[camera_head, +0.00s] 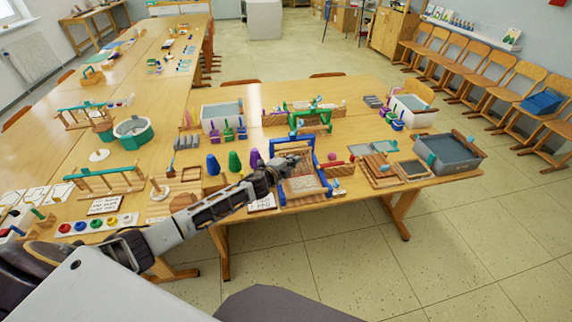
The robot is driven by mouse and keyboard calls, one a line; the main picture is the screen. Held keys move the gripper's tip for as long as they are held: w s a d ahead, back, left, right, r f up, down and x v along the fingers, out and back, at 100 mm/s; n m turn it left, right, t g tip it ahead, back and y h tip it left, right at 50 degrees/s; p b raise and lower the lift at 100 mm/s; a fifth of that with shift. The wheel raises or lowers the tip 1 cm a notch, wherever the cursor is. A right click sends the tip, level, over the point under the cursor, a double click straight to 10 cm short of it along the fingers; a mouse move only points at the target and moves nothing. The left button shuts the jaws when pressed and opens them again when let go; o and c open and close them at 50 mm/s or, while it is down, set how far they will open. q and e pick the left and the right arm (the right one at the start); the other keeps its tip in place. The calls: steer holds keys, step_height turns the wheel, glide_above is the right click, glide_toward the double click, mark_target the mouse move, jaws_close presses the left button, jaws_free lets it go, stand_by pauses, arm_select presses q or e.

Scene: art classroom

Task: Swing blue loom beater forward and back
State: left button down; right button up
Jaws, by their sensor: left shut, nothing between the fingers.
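A small loom with a blue frame (325,182) stands near the front edge of the wooden table, with pale woven threads (302,185) across it. Blue upright parts rise at its back, and I cannot clearly tell the beater from the frame at this size. My left arm reaches in from the lower left. My left gripper (288,164) is shut and empty over the left and back part of the loom and hides some of it. I cannot tell whether its fingers touch the blue parts. My right gripper is out of view.
Purple, green and blue cones (234,162) stand left of the loom. A green loom (312,119) stands behind it. Wooden frames (378,170) and a grey basin (449,153) lie to the right. The floor in front of the table is clear.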

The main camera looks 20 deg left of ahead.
arm_select(q)
steer(key=shift+v, duration=2.35)
steer(key=shift+r, duration=0.15)
